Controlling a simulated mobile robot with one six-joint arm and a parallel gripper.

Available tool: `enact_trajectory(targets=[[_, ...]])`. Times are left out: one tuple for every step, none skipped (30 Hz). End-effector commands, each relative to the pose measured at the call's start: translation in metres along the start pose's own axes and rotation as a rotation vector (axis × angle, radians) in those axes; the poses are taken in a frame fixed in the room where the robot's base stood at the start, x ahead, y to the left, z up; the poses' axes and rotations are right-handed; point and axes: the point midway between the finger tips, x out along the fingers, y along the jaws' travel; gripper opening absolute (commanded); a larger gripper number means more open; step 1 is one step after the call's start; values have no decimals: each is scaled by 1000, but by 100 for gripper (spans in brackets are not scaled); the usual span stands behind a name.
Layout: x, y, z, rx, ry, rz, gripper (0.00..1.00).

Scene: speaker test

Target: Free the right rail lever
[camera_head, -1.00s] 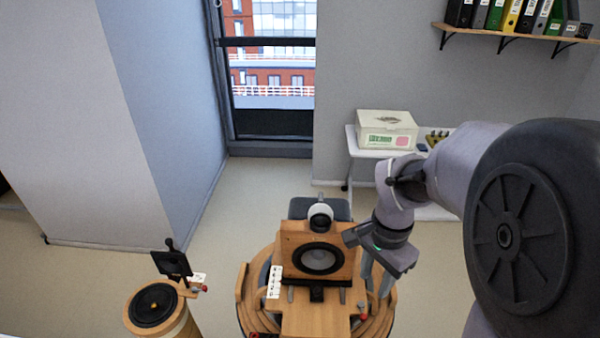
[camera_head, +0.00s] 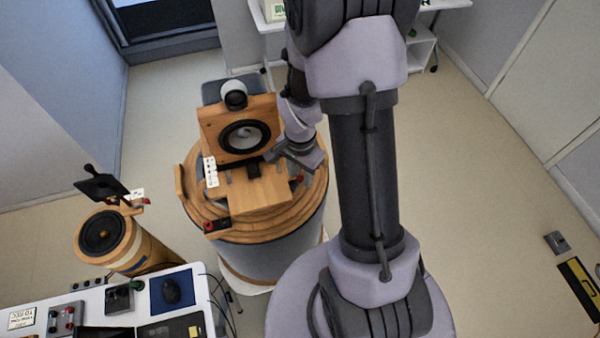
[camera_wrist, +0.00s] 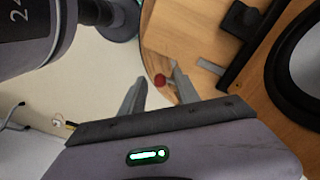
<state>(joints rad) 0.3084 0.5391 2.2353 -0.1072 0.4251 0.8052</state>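The right rail lever shows as a red knob (camera_wrist: 160,81) on a short stem at the wooden platform's edge in the wrist view. In the head view the red knob (camera_head: 299,178) is small, at the right of the speaker stand, beside my gripper (camera_head: 297,172). My gripper (camera_wrist: 158,74) is open, its two fingers on either side of the red knob, with a gap on the left side. Whether the right finger touches the lever I cannot tell. The wooden speaker (camera_head: 222,121) with a dark round cone stands upright behind the platform (camera_head: 262,190).
A black box with a red knob (camera_head: 209,226) sits at the front left of the round wooden base (camera_head: 240,226). A white desk (camera_head: 203,288) with devices is at the lower left. Floor at right is mostly clear.

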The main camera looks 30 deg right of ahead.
Motion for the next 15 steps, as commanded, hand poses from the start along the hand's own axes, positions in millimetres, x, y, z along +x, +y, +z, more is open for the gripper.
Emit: enact_trajectory(targets=[[1,0,0,0,0,0,38],[1,0,0,0,0,0,38],[1,0,0,0,0,0,38],[1,0,0,0,0,0,38],[1,0,0,0,0,0,38],[0,0,0,0,0,0,38],[0,0,0,0,0,0,36],[0,0,0,0,0,0,30],[0,0,0,0,0,0,23],[0,0,0,0,0,0,17],[0,0,0,0,0,0,11],[0,0,0,0,0,0,3],[0,0,0,0,0,0,0],[0,0,0,0,0,0,0],[0,0,0,0,0,0,0]])
